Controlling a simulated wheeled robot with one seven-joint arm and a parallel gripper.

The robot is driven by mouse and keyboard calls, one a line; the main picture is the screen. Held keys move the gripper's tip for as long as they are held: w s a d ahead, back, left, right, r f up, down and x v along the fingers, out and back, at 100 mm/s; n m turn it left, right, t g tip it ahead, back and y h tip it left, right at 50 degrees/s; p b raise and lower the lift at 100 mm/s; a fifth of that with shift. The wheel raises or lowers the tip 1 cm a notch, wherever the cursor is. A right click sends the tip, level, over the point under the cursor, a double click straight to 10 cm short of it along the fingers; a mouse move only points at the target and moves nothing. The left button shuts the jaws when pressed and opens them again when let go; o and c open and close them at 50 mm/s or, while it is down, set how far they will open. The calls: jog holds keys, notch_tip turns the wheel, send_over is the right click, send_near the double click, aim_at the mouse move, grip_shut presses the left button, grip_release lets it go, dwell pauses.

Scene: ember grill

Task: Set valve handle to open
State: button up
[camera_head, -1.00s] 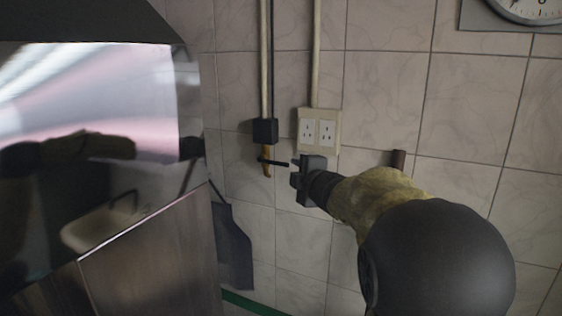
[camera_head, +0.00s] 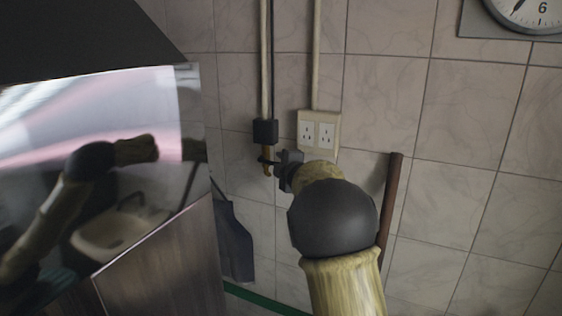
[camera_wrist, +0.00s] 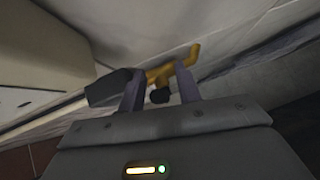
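The valve sits on the wall below a black box, as a short yellow-brass pipe (camera_head: 267,170) with a thin black handle (camera_head: 263,160). In the wrist view the brass pipe (camera_wrist: 188,62) runs just beyond my fingertips, and the handle's dark rounded end (camera_wrist: 160,96) shows between the fingers. My gripper (camera_head: 280,161) is at the valve, at the handle's right side. In the wrist view my gripper (camera_wrist: 158,82) has its two fingers apart, with a gap visible around the handle's end. In the head view my gripper hides most of the handle.
The black box (camera_head: 265,131) is on the vertical pipe (camera_head: 264,65). A white double socket (camera_head: 318,130) is right of the valve, close above my wrist. A shiny metal hood (camera_head: 90,120) fills the left. A dark cloth (camera_head: 233,245) hangs below.

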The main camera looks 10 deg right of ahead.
jog(key=shift+a, duration=0.1)
grip_shut()
